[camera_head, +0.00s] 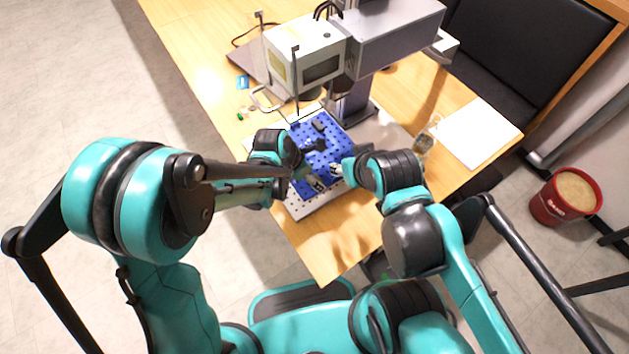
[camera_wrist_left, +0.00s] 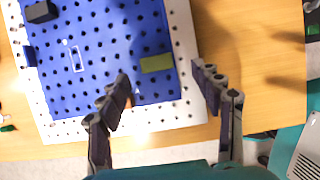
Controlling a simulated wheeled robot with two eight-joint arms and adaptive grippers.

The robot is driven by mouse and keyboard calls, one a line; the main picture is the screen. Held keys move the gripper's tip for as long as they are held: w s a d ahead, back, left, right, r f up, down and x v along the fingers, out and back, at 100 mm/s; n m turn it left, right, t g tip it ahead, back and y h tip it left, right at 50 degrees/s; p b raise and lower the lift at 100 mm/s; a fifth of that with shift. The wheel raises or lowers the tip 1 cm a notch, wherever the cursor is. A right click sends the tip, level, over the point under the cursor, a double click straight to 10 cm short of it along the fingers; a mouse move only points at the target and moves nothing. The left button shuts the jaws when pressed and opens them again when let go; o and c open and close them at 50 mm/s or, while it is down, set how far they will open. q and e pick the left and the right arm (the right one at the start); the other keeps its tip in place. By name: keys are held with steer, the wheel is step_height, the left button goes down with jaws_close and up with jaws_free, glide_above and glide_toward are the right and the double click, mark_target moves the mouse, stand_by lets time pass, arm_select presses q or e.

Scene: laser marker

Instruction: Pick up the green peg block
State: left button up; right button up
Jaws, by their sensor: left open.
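In the left wrist view a flat olive-green block (camera_wrist_left: 156,63) lies on the blue perforated board (camera_wrist_left: 100,60), near its right edge. My left gripper (camera_wrist_left: 160,74) is open above the board, one finger on each side of the block in the picture. The fingers look apart from it, and nothing is between them. In the head view my left gripper (camera_head: 312,181) is over the near part of the blue board (camera_head: 329,136), and the block cannot be made out there. My right gripper (camera_head: 338,169) is at the board's right side, its fingers too small to judge.
A white perforated plate (camera_wrist_left: 187,50) lies under the blue board. A black block (camera_wrist_left: 40,12) stands on the board. The grey laser machine (camera_head: 385,35) stands behind it. A bottle (camera_head: 424,142) and white paper (camera_head: 478,134) are at right. Bare wood (camera_head: 345,240) is in front.

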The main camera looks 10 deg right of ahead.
arm_select(q)
steer(key=b+x, duration=0.1)
steer(key=x, duration=0.1)
steer(key=b+x, duration=0.1)
steer(key=x, duration=0.2)
steer(key=shift+w+a+f, duration=0.1)
steer(key=shift+w, duration=0.15)
arm_select(e)
step_height(320, 180, down, 2)
steer(key=shift+f, duration=0.15)
arm_select(q)
steer(key=c, duration=1)
steer(key=shift+r, duration=0.25)
